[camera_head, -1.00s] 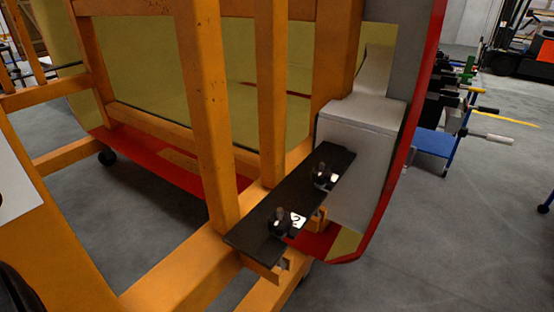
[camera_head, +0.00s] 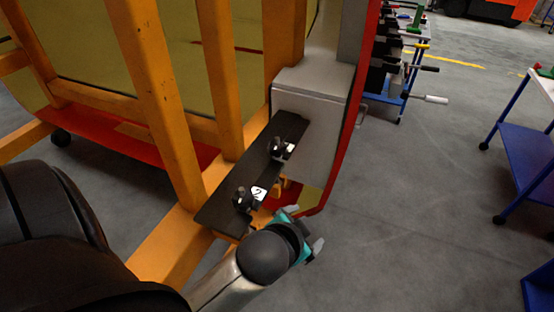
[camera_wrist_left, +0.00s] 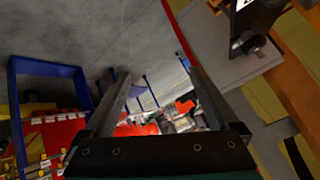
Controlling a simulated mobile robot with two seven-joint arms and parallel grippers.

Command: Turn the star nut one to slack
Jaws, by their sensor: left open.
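Two black star nuts sit on the dark plate (camera_head: 228,203) fixed to the orange frame. The nearer nut (camera_head: 243,198) has a white label (camera_head: 258,193) reading 2. The farther nut (camera_head: 277,148) has a small white tag whose mark I cannot read. My left gripper (camera_head: 307,227), teal with grey fingers, is right of the plate's near end, apart from both nuts, open and empty. In the left wrist view its open fingers (camera_wrist_left: 160,80) point past the frame. A dark knob (camera_wrist_left: 254,43) by the plate shows there at top right. My right gripper is not in view.
Orange beams (camera_head: 160,105) stand left of the plate. A grey box (camera_head: 312,115) and a red-edged panel (camera_head: 355,120) lie beyond it. A blue cart (camera_head: 520,150) stands at right. The grey floor between is clear.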

